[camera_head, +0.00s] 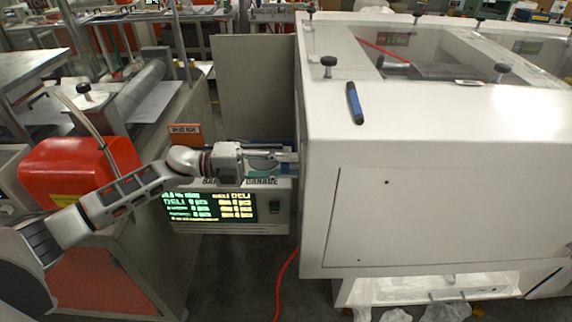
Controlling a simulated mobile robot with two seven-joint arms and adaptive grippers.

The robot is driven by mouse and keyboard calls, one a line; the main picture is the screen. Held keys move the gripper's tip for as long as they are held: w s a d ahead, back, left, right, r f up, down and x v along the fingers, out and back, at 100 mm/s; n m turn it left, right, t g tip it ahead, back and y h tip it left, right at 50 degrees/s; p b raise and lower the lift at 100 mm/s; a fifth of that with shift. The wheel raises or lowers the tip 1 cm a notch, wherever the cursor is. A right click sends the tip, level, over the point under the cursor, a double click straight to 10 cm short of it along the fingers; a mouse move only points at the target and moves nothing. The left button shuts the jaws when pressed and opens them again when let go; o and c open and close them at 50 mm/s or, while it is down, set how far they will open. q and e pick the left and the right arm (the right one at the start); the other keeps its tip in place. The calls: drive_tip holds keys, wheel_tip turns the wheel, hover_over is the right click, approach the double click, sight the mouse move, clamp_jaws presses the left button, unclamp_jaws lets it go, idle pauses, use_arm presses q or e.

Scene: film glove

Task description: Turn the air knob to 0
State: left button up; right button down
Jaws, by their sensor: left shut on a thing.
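My left gripper (292,157) reaches in from the left, pointing right. Its fingertips are at the left side of the large white machine (425,190), close to the front left edge. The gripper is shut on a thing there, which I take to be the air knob. The knob itself is hidden behind the fingers and the machine's edge, so its pointer and scale cannot be read. My right gripper is not in view.
A control box with a lit display (210,207) stands just below my left gripper. A red housing (80,165) is at the left. A blue marker-like object (354,103) lies on the white machine. A red hose (284,282) hangs to the floor.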

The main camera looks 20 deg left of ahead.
use_arm(q)
drive_tip(key=o, duration=1.1)
drive_tip(key=v, duration=0.7)
drive_tip(key=shift+s+a, duration=0.1)
drive_tip(key=shift+a, duration=0.2)
drive_tip(key=shift+s, duration=0.1)
